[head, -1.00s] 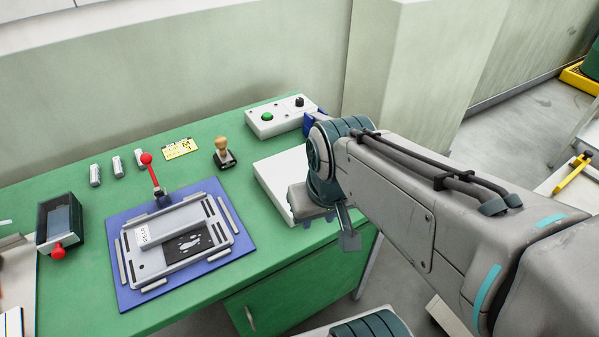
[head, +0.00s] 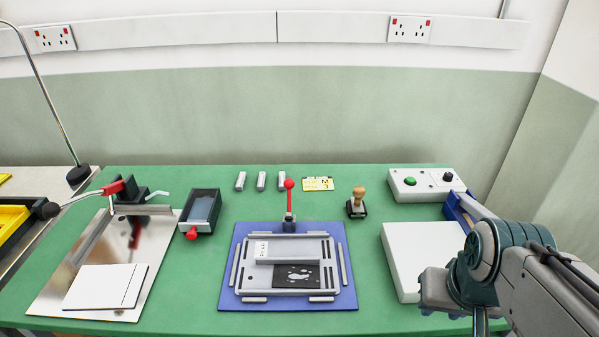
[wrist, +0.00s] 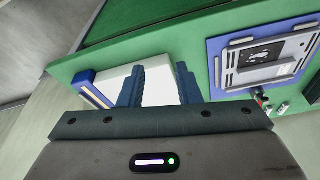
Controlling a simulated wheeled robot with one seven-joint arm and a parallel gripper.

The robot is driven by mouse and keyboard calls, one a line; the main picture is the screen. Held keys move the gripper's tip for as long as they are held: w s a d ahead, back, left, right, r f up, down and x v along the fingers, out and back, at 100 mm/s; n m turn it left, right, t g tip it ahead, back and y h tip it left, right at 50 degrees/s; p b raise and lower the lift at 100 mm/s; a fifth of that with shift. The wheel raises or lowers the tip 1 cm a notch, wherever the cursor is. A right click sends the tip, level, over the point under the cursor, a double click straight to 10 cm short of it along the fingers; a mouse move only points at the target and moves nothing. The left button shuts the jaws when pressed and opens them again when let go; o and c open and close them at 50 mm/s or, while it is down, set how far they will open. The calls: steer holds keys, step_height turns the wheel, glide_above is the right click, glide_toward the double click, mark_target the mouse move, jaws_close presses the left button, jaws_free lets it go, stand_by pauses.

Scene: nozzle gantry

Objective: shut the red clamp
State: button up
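The red clamp (head: 290,193) is a red lever with a ball tip, standing upright at the back edge of a blue plate (head: 230,300). A grey frame (head: 243,245) with a crossbar and a dark printed card lies flat on this plate. In the wrist view the blue plate (wrist: 216,75) is at the right, with a small red part at its edge. My gripper (wrist: 160,68) is open and empty, its two blue fingers apart in front of a white slab. In the head view its fingers are mostly hidden, low at the right, well apart from the clamp.
The white slab (head: 415,255) and a control box (head: 425,185) with a green button are on the right. A wooden-handled stamp (head: 358,200) stands right of the clamp, a dark tray (head: 202,210) with a red knob left. A metal board (head: 60,270) with a red-gripped lever is further left.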

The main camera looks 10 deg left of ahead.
steer(key=shift+c, duration=0.2)
jaws_close()
